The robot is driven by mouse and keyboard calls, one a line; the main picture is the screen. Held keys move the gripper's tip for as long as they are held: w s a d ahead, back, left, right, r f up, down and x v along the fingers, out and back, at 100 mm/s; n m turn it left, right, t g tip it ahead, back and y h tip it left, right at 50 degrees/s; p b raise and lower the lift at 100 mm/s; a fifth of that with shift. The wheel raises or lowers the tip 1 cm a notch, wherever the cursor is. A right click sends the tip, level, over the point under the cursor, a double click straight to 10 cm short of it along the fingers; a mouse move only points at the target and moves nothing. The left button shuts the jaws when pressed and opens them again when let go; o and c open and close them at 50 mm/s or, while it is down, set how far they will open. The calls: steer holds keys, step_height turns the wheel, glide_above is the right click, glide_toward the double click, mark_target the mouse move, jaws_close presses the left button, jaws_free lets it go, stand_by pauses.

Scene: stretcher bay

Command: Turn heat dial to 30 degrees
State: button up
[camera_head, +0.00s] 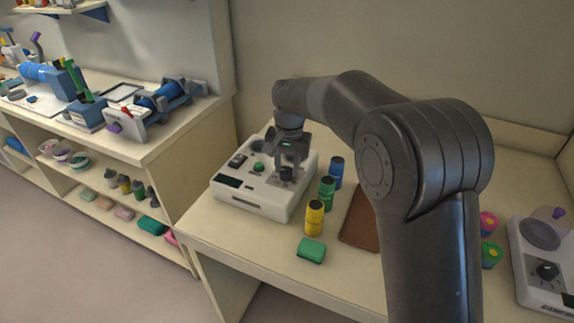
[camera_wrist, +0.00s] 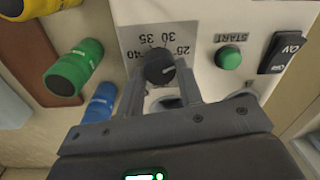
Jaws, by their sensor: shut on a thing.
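The heat dial is a black round knob (camera_wrist: 160,67) on the white machine's top. A printed scale (camera_wrist: 158,42) reading 25, 30, 35 and 40 curves beside it, upside down in the wrist view. A short pale mark on the knob points roughly to the right, near the 25 side; its exact reading is hard to tell. My gripper (camera_wrist: 161,80) has one finger on each side of the knob and is shut on it. In the head view my gripper (camera_head: 288,163) reaches down onto the dial of the white machine (camera_head: 262,205).
A green START button (camera_wrist: 229,58) and a black rocker switch (camera_wrist: 281,52) lie beside the dial. Yellow (camera_head: 314,218), green (camera_head: 326,191) and blue (camera_head: 336,170) bottles stand close to the machine's right. A green block (camera_head: 311,250) lies in front. Another dialled machine (camera_head: 530,280) is far right.

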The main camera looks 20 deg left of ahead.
steer(key=shift+c, duration=1.2)
steer(key=n, duration=0.4)
steer(key=shift+a+n, duration=0.15)
steer(key=shift+n, duration=2.25)
steer(key=o, duration=1)
steer(key=shift+r, duration=0.15)
